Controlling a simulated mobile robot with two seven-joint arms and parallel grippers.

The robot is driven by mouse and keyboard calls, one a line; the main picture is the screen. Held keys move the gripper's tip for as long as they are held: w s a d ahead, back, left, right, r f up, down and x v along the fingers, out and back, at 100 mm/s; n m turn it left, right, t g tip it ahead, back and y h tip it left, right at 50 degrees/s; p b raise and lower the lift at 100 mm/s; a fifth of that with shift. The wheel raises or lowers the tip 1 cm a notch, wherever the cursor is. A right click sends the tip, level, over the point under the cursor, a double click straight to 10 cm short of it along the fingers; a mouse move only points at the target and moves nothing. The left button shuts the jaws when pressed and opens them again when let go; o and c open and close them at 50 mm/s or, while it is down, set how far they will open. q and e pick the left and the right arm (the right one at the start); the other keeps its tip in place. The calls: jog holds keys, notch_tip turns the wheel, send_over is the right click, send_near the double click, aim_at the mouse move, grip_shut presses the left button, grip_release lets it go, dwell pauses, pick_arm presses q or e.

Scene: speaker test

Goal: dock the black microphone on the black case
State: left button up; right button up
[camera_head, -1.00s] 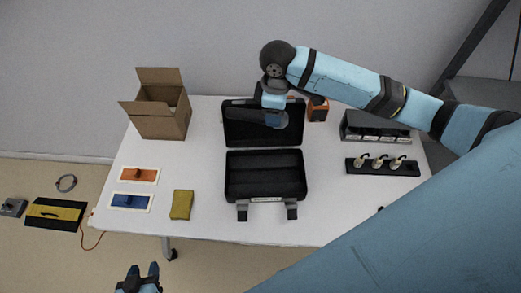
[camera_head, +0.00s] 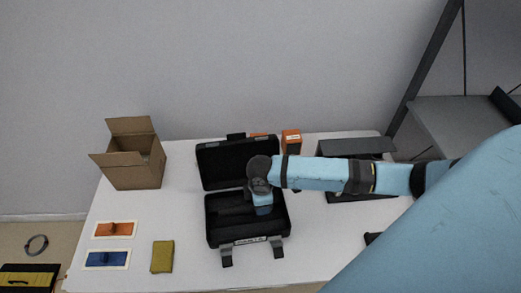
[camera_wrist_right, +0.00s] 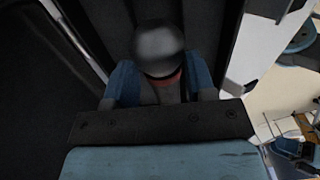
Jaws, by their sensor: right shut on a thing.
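The black case (camera_head: 213,232) lies open on the white table, its lid (camera_head: 222,164) tilted back and its lower half facing up. My right gripper (camera_head: 263,211) points down over the right part of the lower half. In the right wrist view, my right gripper (camera_wrist_right: 160,92) is shut on the black microphone (camera_wrist_right: 160,50), whose rounded grey head and red ring show between the blue fingers. Dark case surfaces lie behind it. I cannot tell whether the microphone touches the case. In the head view it cannot be made out against the dark case. My left gripper is out of view.
A cardboard box (camera_head: 135,172) stands at the back left. A dark rack (camera_head: 356,147) is partly behind my right arm.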

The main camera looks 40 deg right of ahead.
jog(key=shift+f, duration=2.3)
jog(key=shift+f, duration=0.1)
jog(key=o, duration=1.1)
